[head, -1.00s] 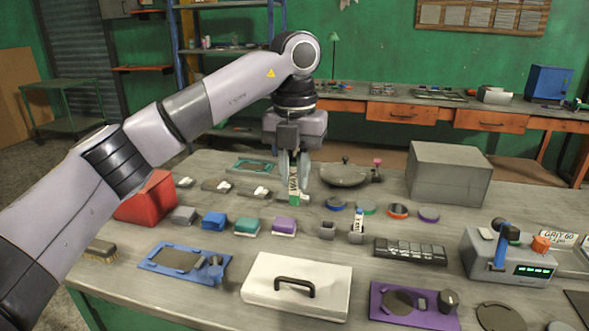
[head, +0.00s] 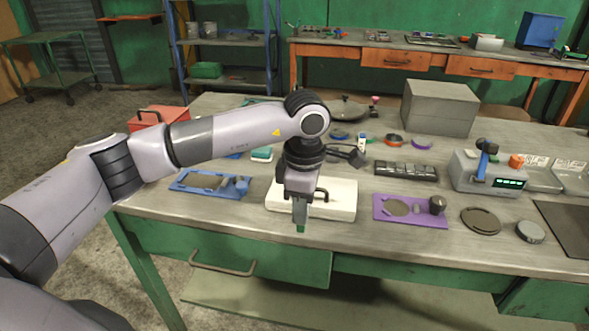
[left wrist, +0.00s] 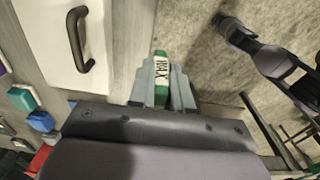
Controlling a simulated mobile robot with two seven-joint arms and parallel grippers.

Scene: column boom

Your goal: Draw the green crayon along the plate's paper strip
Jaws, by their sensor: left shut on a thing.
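My left gripper (head: 300,212) is shut on the green crayon (head: 301,228). Its fingers hide most of the crayon in the head view, where the green end shows below them, pointing down. In the left wrist view the crayon (left wrist: 161,76) shows a white wrapper with dark lettering between the fingers (left wrist: 162,88). The gripper is in front of the white box near the bench's front edge. A blue plate (head: 182,181) lies left of it and a purple plate (head: 384,213) right of it. I cannot make out a paper strip on either. My right gripper is not in view.
The white box (head: 342,203) with a black handle is just behind the gripper. Right of the purple plate lie a dark disc (head: 481,221) and a round grey piece (head: 530,232). A grey block (head: 440,108) stands further back. The floor is open before the bench.

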